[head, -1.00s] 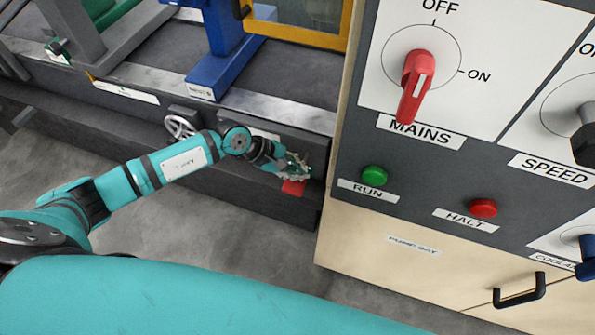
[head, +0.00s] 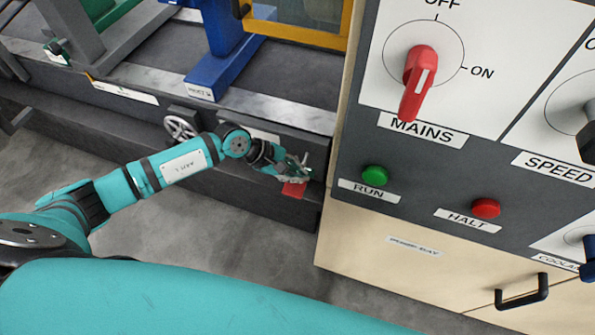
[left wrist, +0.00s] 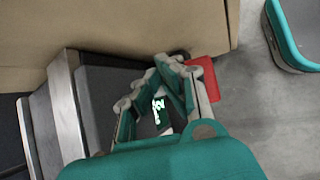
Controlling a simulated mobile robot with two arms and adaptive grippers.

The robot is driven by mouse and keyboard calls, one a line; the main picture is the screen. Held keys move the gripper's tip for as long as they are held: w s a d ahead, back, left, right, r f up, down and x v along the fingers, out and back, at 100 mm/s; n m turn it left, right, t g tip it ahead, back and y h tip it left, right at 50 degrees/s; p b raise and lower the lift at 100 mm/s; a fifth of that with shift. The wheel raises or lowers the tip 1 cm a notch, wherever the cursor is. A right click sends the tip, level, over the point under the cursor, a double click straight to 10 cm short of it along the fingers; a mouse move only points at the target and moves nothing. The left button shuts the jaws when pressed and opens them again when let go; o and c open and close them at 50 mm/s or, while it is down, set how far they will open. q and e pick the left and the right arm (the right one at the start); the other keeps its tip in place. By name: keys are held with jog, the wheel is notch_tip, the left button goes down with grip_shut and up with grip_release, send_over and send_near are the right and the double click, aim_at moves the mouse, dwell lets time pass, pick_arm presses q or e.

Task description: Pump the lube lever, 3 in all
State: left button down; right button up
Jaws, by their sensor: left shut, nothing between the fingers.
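A small red piece (head: 294,189), which looks like the lever's paddle, sticks out low on the dark machine base beside the control cabinet. In the left wrist view the red piece (left wrist: 204,76) shows just past the fingers, partly hidden behind them. My left gripper (head: 296,168) is shut and empty, at the upper side of the red piece. In the left wrist view the gripper (left wrist: 172,70) overlaps the red piece's edge; I cannot tell if they touch. The lever's pivot is hidden. My right gripper is not in view.
The cabinet (head: 395,225) stands close on the right, with a red mains knob (head: 418,82), a green run button (head: 375,175) and a red halt button (head: 486,208). A handwheel (head: 181,126) is on the machine base to the left. The grey floor (head: 215,235) below is bare.

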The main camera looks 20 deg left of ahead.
pick_arm(q)
jog(key=shift+s, duration=0.1)
jog(key=shift+w+r+p, duration=0.15)
jog(key=shift+r+p, duration=0.35)
jog(key=shift+r, duration=0.45)
jog(key=shift+w+r+p, duration=0.15)
jog(key=shift+r+p, duration=0.3)
jog(key=shift+r, duration=0.45)
jog(key=shift+r, duration=0.15)
jog(key=r, duration=0.1)
jog(key=r+p, duration=0.1)
jog(key=r, duration=0.1)
jog(key=r+p, duration=0.1)
jog(key=shift+w+r, duration=0.35)
jog(key=shift+w, duration=0.05)
